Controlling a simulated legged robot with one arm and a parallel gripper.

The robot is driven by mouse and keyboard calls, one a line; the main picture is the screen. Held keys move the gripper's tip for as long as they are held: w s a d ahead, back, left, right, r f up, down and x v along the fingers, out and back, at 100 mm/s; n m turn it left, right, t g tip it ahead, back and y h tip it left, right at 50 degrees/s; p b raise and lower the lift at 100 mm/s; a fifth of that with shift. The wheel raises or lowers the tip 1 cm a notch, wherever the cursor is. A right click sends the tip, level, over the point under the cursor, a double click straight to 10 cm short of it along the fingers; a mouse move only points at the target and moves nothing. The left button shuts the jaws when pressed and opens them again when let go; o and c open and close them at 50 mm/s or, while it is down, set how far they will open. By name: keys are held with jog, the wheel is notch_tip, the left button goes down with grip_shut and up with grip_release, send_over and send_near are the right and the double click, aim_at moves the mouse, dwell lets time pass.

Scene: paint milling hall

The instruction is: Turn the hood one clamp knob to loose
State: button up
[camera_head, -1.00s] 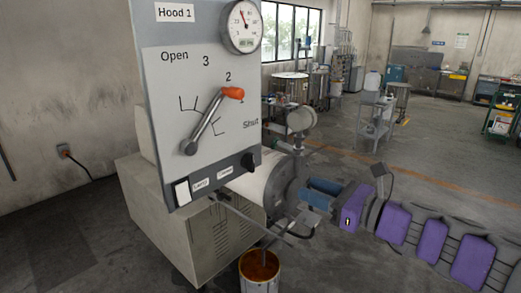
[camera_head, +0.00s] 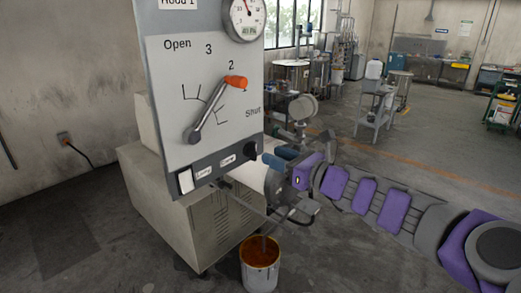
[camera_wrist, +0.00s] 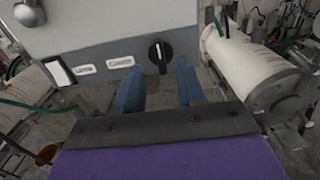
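The Hood 1 panel (camera_head: 170,75) is a grey board with a lever and a gauge. Its black clamp knob (camera_head: 251,149) sits at the lower right corner of the panel. In the wrist view the knob (camera_wrist: 160,54) is round with a pale line standing nearly upright. My gripper (camera_head: 272,157) is just right of the knob in the head view, its blue fingers pointing toward the panel. In the wrist view my gripper (camera_wrist: 158,80) is open, with the fingers apart on either side below the knob. The fingers do not appear to touch it.
An orange-tipped lever (camera_head: 215,110) is on the panel beside the number 2. A white rocker switch (camera_head: 185,180) is at the panel's lower left. A pale cylinder (camera_wrist: 245,60) lies to the right of the knob. A bucket of orange paint (camera_head: 260,265) stands below.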

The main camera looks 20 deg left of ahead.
aim_at(256, 148)
jog(key=x, duration=0.6)
jog(key=shift+d, duration=0.1)
jog(key=shift+c, duration=0.3)
grip_shut()
